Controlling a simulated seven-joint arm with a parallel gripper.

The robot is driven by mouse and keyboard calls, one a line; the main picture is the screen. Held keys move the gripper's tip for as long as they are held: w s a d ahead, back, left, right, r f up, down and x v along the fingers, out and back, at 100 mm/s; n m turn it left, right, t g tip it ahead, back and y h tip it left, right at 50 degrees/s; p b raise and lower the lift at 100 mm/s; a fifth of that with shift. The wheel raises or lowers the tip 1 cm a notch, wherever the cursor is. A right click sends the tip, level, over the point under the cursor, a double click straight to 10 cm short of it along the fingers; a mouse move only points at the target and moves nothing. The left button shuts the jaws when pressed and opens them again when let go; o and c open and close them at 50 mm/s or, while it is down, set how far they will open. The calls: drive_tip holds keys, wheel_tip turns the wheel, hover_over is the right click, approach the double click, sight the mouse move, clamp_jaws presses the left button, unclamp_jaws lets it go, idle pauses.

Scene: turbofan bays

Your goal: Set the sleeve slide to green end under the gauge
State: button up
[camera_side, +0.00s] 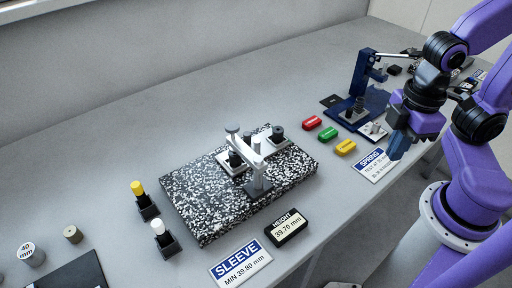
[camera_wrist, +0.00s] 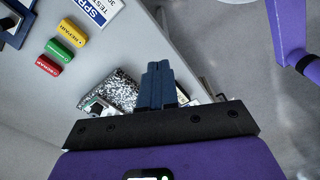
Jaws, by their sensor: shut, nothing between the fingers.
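A speckled black-and-white plate (camera_side: 210,215) carries a light grey gauge stand (camera_side: 258,188) with an arm across its top. A pale fixture (camera_side: 229,160) with a dark part sits beside the stand, and a dark grey cylinder (camera_side: 278,133) stands on a pale base to its right. I cannot make out which piece is the sleeve slide, nor a green end on it. The height readout (camera_side: 289,228) shows 39.70 mm. The sleeve sign (camera_side: 241,263) reads MIN 39.80 mm. My gripper (camera_side: 398,148) is shut and empty, right of the plate and apart from it; its blue fingers (camera_wrist: 158,85) touch each other.
Red (camera_side: 312,122), green (camera_side: 327,133) and yellow (camera_side: 345,147) blocks lie between plate and spring sign (camera_side: 372,164). A blue spring stand (camera_side: 362,85) is behind my gripper. Yellow-topped (camera_side: 138,190) and white-topped (camera_side: 159,231) pegs stand left. The bench's back left is clear.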

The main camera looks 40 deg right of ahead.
drive_tip(key=o, duration=0.9)
drive_tip(key=w+a+r+m, duration=0.1)
drive_tip(key=w+a+m, duration=0.1)
drive_tip(key=w, duration=0.3)
drive_tip(key=w+a+r+m, duration=0.1)
drive_tip(key=w+a+m, duration=0.2)
drive_tip(key=w+a, duration=0.1)
drive_tip(key=w+a+r+m, duration=0.1)
drive_tip(key=w+a+m, duration=0.2)
drive_tip(key=w, duration=0.4)
drive_tip(key=shift+w+a+r, duration=0.1)
drive_tip(key=shift+a+r, duration=0.2)
drive_tip(key=shift+r, duration=0.05)
drive_tip(key=shift+c, duration=0.2)
drive_tip(key=m, duration=0.9)
hover_over(247, 133)
wheel_tip(247, 133, down, 17)
drive_tip(key=shift+r, duration=0.2)
